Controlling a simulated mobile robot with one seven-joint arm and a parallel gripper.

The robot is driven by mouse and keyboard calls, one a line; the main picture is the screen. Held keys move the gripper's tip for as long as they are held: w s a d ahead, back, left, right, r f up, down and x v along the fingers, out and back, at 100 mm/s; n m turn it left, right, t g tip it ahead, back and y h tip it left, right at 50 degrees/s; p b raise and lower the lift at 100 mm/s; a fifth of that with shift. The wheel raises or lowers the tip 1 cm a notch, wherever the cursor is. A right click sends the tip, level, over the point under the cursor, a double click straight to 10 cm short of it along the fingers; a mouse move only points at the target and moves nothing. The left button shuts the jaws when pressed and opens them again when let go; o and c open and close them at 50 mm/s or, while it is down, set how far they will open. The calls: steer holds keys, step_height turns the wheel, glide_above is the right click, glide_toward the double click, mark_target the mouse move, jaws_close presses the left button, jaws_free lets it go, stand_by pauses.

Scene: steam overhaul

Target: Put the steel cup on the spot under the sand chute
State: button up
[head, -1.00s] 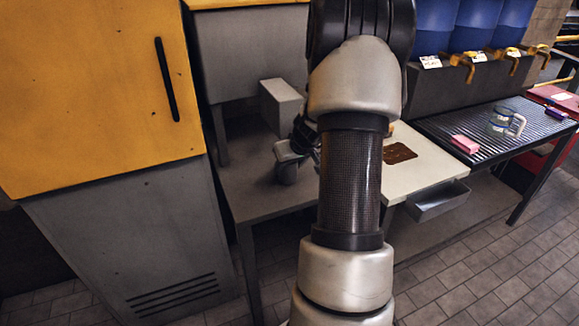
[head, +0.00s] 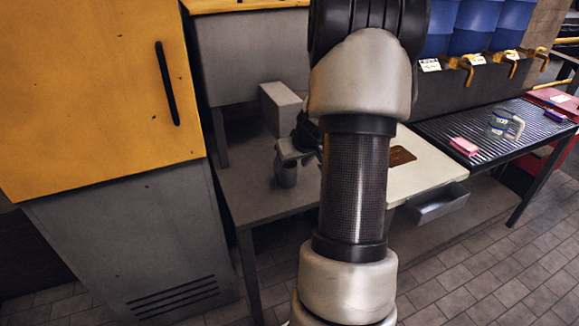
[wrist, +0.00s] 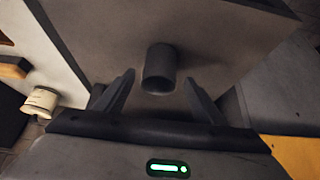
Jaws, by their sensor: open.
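The steel cup (head: 287,175) is a small grey cylinder standing upright on the grey table, in front of a grey block. In the wrist view the cup (wrist: 160,68) lies ahead, roughly centred between my gripper's fingertips, with a gap on each side. My gripper (wrist: 160,80) is open and holds nothing. In the head view my gripper (head: 293,149) is just above and behind the cup, partly hidden by my arm. I cannot clearly identify the sand chute or a marked spot beneath it.
The grey block (head: 281,107) stands behind the cup on the grey table (head: 248,190). A yellow-doored cabinet (head: 95,90) is at left. A cream worktop (head: 425,170) and a slatted bench (head: 485,133) with a pink block (head: 464,146) and glass mug (head: 501,124) are at right.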

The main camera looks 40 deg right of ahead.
steer(key=p+v, duration=0.1)
steer(key=v, duration=0.7)
steer(key=shift+s+r, duration=0.2)
steer(key=shift+r, duration=0.1)
stand_by(0.8)
